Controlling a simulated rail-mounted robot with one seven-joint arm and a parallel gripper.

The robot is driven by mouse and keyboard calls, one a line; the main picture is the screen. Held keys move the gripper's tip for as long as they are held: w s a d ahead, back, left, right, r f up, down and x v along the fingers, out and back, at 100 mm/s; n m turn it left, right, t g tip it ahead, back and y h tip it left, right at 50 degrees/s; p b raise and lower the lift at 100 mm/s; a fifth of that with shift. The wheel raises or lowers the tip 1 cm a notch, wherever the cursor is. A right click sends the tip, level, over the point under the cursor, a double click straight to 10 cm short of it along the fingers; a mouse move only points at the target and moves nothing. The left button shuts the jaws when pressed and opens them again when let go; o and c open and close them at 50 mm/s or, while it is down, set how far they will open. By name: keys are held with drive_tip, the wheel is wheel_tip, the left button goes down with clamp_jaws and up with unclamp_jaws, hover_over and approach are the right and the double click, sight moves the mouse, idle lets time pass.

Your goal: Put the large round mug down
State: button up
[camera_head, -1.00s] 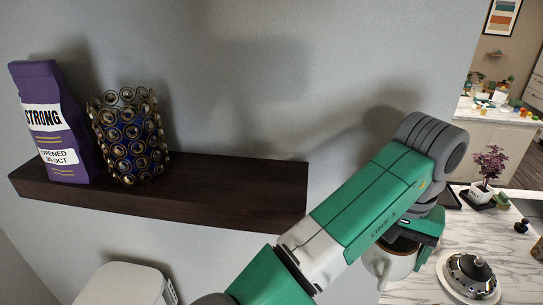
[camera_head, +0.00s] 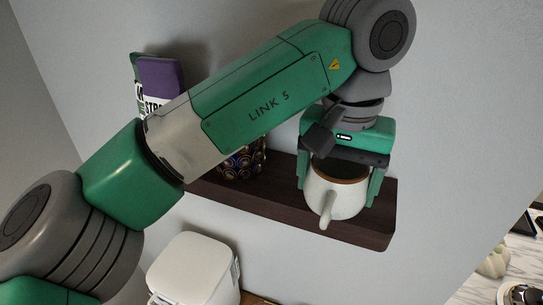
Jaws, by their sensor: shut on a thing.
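The large round mug (camera_head: 336,194) is white with a brown inside, upright, its handle pointing toward the camera. My gripper (camera_head: 340,195) is shut on it from above, with one green finger on each side of the body. The mug is in front of the right part of the dark wooden shelf (camera_head: 379,229). I cannot tell whether its base touches the shelf top.
A purple bag (camera_head: 160,78) and a dark studded round holder (camera_head: 240,163) stand on the shelf's left part, partly hidden by my arm. A white lidded container (camera_head: 195,268) is below the shelf. A marble counter (camera_head: 480,290) lies at the lower right.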

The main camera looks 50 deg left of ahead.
drive_tip(key=w+a, duration=0.1)
drive_tip(key=a, duration=0.2)
drive_tip(key=w+a+p, duration=0.1)
drive_tip(key=a, duration=0.3)
drive_tip(key=w+a+f+p, duration=0.1)
drive_tip(key=a, duration=0.3)
drive_tip(key=shift+a, duration=0.1)
drive_tip(key=shift+f, duration=1.75)
drive_tip(key=shift+f, duration=0.1)
drive_tip(key=o, duration=1.2)
drive_tip(key=shift+f, duration=0.1)
wheel_tip(320, 180, up, 12)
drive_tip(key=shift+r, duration=0.2)
